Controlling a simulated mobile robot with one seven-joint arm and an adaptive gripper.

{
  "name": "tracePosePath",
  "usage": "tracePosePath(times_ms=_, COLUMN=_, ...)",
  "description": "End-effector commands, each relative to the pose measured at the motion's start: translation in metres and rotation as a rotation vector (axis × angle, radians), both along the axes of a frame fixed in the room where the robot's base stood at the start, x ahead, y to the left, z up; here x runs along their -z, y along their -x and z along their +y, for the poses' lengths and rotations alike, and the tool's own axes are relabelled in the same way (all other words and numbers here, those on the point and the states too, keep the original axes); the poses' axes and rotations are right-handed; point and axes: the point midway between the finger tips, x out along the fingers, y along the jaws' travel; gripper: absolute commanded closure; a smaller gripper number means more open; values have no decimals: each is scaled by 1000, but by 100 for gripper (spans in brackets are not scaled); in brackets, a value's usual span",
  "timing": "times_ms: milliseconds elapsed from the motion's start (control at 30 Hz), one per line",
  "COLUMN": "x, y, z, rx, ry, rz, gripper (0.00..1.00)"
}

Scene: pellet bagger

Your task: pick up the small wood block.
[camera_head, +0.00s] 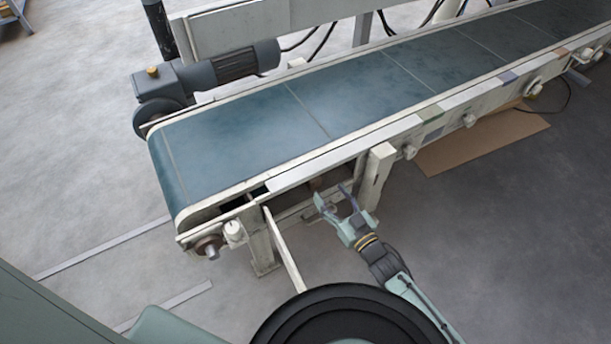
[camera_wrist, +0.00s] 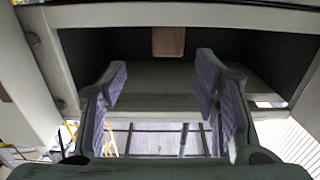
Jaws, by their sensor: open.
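In the wrist view, a small light-brown wood block (camera_wrist: 168,41) shows at the back of a dark recess, near the top middle of the picture. My gripper (camera_wrist: 162,78) is open, with its two purple-padded fingers apart and nothing between them. The block appears beyond the fingertips, roughly between them in the picture, and apart from them. In the head view, my gripper (camera_head: 333,195) is beside the near side of the conveyor, just below its edge and pointing toward its frame. I cannot make out the block clearly in the head view.
The conveyor's blue belt (camera_head: 245,130) runs from lower left to upper right above the frame. A pale frame leg (camera_head: 375,178) stands right of my gripper. A flat cardboard sheet (camera_head: 480,140) lies on the floor. The floor right of my arm is clear.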

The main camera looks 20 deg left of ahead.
Motion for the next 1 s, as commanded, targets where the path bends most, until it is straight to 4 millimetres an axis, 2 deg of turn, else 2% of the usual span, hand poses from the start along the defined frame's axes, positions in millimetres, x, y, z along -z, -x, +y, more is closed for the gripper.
tracePosePath(times_ms=200, x=-1, y=-20, z=30, rx=-4, ry=-3, rz=-1, gripper=45)
tracePosePath(times_ms=433, x=-1, y=-31, z=45, rx=-2, ry=-2, rz=0, gripper=45)
tracePosePath(times_ms=700, x=2, y=-49, z=79, rx=-2, ry=-3, rz=0, gripper=45)
tracePosePath(times_ms=1000, x=2, y=-55, z=85, rx=0, ry=-1, rz=-1, gripper=45)
